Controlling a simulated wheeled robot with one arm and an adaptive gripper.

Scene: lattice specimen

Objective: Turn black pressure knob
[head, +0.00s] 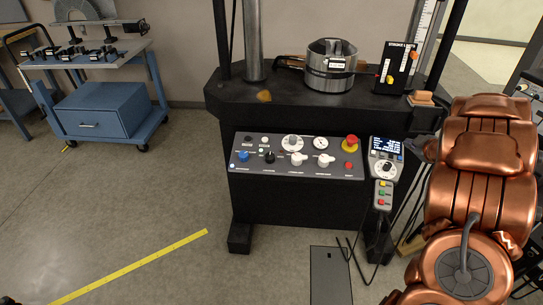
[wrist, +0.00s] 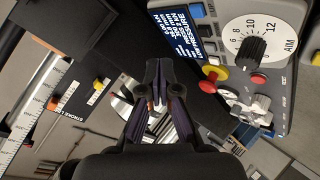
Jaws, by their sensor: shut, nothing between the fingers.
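A black knob (wrist: 251,49) sits on a white numbered dial marked AIM in the wrist view, beside a blue screen (wrist: 180,32) whose text includes PRESSURE. In the head view this looks like the knob (head: 383,169) on the grey control unit (head: 376,153) at the right end of the panel. Another small black knob (head: 269,157) is on the main panel's left part. My gripper (wrist: 160,80) is shut and empty, apart from the dial and to its left in the wrist view. In the head view a dark part at the arm's left edge may be the gripper; the arm mostly hides it.
The main panel (head: 258,172) carries several knobs and a red mushroom button (head: 350,143). Cables hang below the control unit.

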